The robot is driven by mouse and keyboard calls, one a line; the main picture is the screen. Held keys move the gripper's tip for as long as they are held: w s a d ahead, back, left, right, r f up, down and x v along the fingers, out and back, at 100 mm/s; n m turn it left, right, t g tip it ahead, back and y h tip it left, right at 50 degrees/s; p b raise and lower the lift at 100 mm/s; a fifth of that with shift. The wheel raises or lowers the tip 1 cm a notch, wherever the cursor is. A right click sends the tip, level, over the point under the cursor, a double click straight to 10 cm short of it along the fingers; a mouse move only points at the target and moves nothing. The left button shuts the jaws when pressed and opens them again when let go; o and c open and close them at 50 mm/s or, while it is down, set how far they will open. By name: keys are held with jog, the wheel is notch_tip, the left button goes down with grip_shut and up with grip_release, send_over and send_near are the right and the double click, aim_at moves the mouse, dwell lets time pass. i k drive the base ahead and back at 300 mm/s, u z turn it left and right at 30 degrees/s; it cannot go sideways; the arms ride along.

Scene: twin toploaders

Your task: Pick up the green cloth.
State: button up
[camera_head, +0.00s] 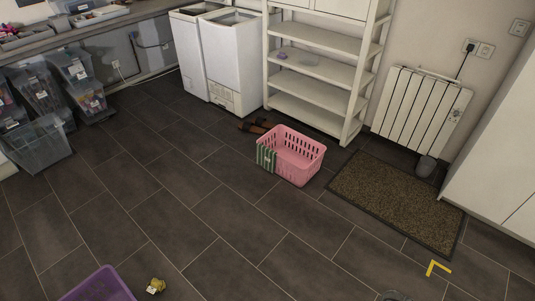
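A green cloth with pale stripes (265,158) hangs over the left side of a pink plastic basket (300,169). The basket stands upright on the dark tiled floor, in front of the shelf. The cloth's outer part hangs down the outside wall. How much of it lies inside the basket is hard to tell. My gripper is not recognisable in this view.
Behind are a white shelf unit (311,98) and two white toploaders (236,62). A brown mat (395,200) lies right of the basket. A purple tub (100,286) and a small yellow item (156,286) are at front left. Floor before the basket is clear.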

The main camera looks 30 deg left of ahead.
aim_at(266, 157)
jog(key=u, duration=0.25)
jog(key=i, duration=0.8)
jog(key=u, duration=0.5)
jog(key=i, duration=0.8)
jog(key=u, duration=0.85)
jog(key=i, duration=0.6)
jog(key=u, duration=0.7)
jog(key=i, duration=0.65)
jog(key=u, duration=0.55)
jog(key=i, duration=0.65)
jog(key=u, duration=0.25)
